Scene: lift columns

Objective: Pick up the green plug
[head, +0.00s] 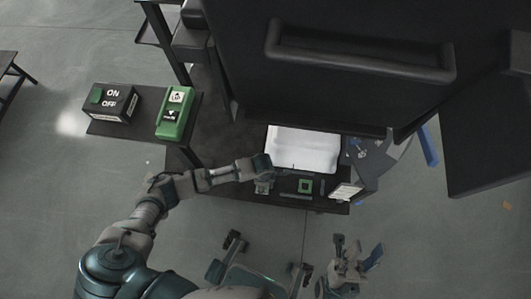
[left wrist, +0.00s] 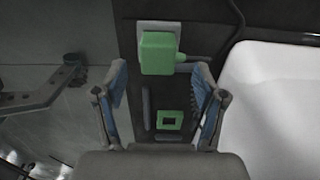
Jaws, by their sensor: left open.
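The green plug (left wrist: 158,53) shows at the top middle of the left wrist view, set against a pale plate, with a green stub on its right side. My left gripper (left wrist: 160,82) is open and empty. Its two blue-padded fingers stand apart on either side below the plug in that view, not closed on it. In the head view the left arm reaches to the dark bench, and the plug cannot be made out clearly there beside the gripper. My right gripper (head: 357,252) is open and empty, low in the head view, away from the bench.
A green square frame (head: 305,186) lies on the bench beside a white tray (head: 302,148). A black ON/OFF box (head: 116,103) and a green device (head: 175,114) stand on the left shelf. A large dark panel (head: 355,95) overhangs the bench.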

